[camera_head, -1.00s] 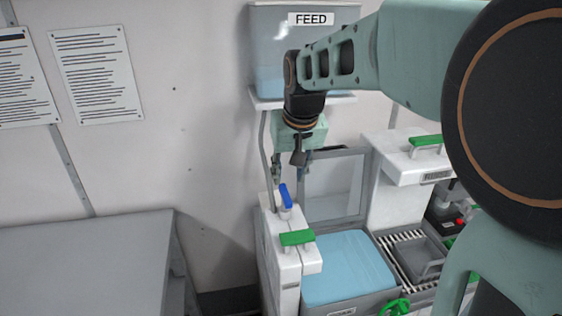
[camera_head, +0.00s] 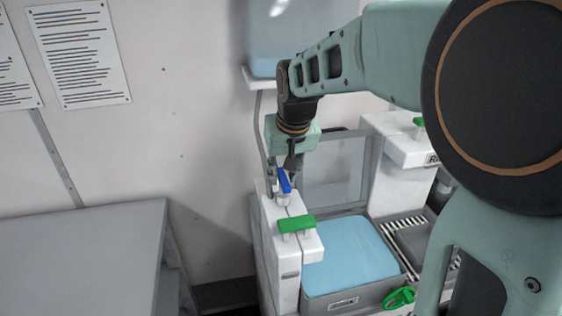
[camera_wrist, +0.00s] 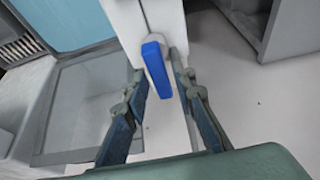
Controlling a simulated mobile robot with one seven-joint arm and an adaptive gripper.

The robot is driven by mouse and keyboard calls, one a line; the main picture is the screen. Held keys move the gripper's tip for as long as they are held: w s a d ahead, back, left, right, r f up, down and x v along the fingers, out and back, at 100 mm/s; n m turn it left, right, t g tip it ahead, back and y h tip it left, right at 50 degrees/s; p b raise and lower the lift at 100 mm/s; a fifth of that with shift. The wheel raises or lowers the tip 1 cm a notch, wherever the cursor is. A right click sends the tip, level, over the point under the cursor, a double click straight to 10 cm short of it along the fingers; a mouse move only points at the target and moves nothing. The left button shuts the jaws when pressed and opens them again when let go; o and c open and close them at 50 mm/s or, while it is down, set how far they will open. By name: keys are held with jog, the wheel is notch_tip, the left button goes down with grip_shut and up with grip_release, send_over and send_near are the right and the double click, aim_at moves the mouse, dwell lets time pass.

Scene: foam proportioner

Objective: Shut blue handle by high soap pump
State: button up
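The blue handle (camera_head: 284,182) stands on top of the white pump housing (camera_head: 285,262), left of the blue-topped tank. In the wrist view, the blue handle (camera_wrist: 156,68) lies between the two fingers of my gripper (camera_wrist: 158,84). The fingers are apart, with a visible gap on each side of the handle. In the head view, my gripper (camera_head: 288,168) points down right at the handle, and its fingers are partly hidden by my wrist.
A green handle (camera_head: 297,224) sits on the same housing, nearer the camera. The blue-topped tank (camera_head: 345,255) and a clear panel (camera_head: 335,170) stand to the right. A grey table (camera_head: 75,255) is at left. A hose (camera_head: 260,125) runs behind my gripper.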

grip_shut()
jog(key=shift+m, duration=0.3)
jog(key=m+b, duration=0.1)
jog(key=m+h+b, duration=0.1)
jog(key=m, duration=0.1)
jog(key=shift+a+f, duration=0.15)
jog(key=shift+a, duration=0.05)
jog(key=m+h+b, duration=0.2)
jog(key=m, duration=0.2)
jog(key=shift+w+a+m, duration=0.1)
jog(key=shift+m, duration=0.3)
jog(key=m, duration=0.2)
jog(key=m+g+h, duration=0.1)
jog(key=m+g, duration=0.1)
jog(key=m, duration=0.1)
jog(key=shift+w+a+r+m+h+p, duration=0.1)
jog(key=shift+r+m+h+p, duration=0.2)
jog(key=shift+h, duration=0.1)
jog(key=shift+w+f+m+g+p, duration=0.1)
jog(key=shift+m+g+p, duration=0.65)
jog(key=shift+m, duration=1.45)
